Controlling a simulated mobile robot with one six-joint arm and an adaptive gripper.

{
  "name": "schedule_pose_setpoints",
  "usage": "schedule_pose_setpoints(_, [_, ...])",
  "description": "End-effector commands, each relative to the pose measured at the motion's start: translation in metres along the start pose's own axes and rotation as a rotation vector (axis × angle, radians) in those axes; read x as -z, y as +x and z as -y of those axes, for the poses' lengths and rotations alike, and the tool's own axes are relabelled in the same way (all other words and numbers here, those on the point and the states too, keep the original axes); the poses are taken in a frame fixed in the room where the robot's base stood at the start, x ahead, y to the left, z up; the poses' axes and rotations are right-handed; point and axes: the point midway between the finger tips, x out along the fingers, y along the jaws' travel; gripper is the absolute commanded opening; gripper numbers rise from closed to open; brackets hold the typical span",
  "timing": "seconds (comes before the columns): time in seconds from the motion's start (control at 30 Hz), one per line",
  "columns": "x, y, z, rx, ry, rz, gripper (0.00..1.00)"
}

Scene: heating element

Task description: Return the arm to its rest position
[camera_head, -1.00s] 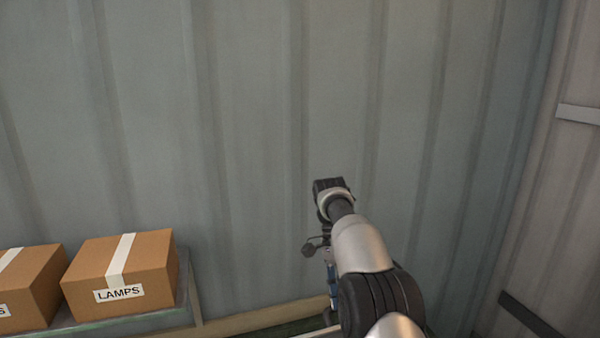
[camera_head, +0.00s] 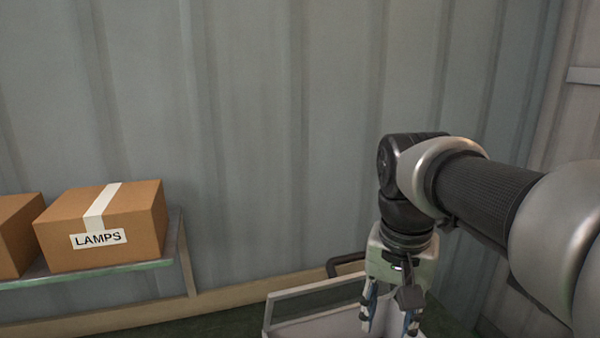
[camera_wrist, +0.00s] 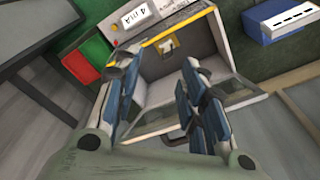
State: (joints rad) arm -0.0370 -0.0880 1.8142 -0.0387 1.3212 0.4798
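My arm reaches in from the right in the head view, bent at the wrist. My gripper (camera_head: 388,326) hangs down from it, fingers pointing down, over or in front of a pale open container (camera_head: 290,300). In the wrist view my gripper (camera_wrist: 160,64) shows two blue-and-grey fingers spread apart with nothing visible between them. Beyond them is a light open box (camera_wrist: 204,40) with a yellow edge.
A cardboard box labelled LAMPS (camera_head: 100,228) stands on a shelf (camera_head: 90,274) at the left, beside another carton (camera_head: 18,235). A corrugated wall (camera_head: 270,130) is behind. The wrist view also shows a red object (camera_wrist: 82,62) and a blue-and-white box (camera_wrist: 285,20).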

Motion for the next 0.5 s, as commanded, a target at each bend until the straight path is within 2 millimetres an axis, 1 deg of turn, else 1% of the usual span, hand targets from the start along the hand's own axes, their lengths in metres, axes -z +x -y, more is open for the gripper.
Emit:
schedule_pose_setpoints(0.03, [-0.021,0.02,-0.011,0.019,-0.041,-0.032,0.38])
schedule_pose_setpoints(0.1, [-0.045,0.04,-0.023,0.042,-0.109,-0.076,0.38])
schedule_pose_setpoints(0.17, [-0.066,0.059,-0.032,0.06,-0.167,-0.116,0.38])
schedule_pose_setpoints(0.2, [-0.079,0.072,-0.038,0.069,-0.204,-0.142,0.38])
schedule_pose_setpoints(0.3, [-0.108,0.105,-0.051,0.087,-0.288,-0.203,0.38])
schedule_pose_setpoints(0.4, [-0.129,0.133,-0.06,0.095,-0.354,-0.252,0.38])
schedule_pose_setpoints(0.5, [-0.142,0.151,-0.065,0.098,-0.397,-0.285,0.38])
